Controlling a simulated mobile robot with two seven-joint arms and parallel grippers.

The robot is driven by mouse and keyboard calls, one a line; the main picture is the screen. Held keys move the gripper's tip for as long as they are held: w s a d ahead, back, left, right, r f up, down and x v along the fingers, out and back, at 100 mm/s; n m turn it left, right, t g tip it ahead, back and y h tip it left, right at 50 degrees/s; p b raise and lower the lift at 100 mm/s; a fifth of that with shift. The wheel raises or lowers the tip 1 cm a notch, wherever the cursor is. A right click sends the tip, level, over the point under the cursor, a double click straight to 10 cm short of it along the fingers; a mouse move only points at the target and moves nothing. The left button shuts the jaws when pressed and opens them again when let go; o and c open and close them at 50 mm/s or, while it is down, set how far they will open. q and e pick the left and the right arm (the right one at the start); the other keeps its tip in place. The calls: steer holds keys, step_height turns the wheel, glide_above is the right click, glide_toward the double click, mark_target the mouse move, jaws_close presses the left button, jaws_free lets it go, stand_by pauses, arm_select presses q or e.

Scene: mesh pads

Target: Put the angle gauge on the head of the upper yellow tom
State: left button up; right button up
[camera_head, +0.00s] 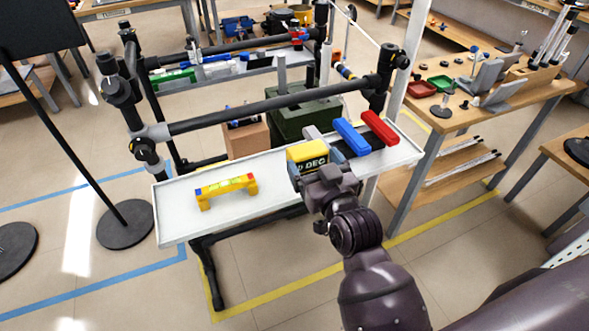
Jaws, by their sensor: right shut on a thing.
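The angle gauge (307,152) is a small yellow box with dark lettering ending in "DEG" on its front. It is at the right-middle of the white tray. My right gripper (318,174) is shut on it from the near side, and the fingers hide its lower part. I cannot tell whether the gauge still touches the tray. I cannot make out a yellow tom or its head in this view. My left gripper is not in view.
The white tray (177,215) also holds a yellow level (226,189), a blue block (351,137) and a red block (380,128). A black bar (255,107) runs above its back edge. A wooden bench (460,110) stands at right.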

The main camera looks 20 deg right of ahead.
steer(key=w+f+b, duration=0.1)
steer(key=w+b, duration=0.1)
steer(key=w, duration=0.6)
steer(key=b, duration=0.6)
glide_above(285, 191)
step_height(285, 191, down, 13)
steer(key=shift+s+f, duration=0.1)
steer(key=shift+f, duration=0.25)
step_height(285, 191, down, 5)
steer(key=shift+b, duration=1.1)
steer(key=shift+f, duration=0.25)
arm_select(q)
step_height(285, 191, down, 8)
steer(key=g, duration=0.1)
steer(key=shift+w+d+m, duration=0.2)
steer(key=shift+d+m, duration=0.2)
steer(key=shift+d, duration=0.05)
arm_select(e)
steer(key=shift+r, duration=0.15)
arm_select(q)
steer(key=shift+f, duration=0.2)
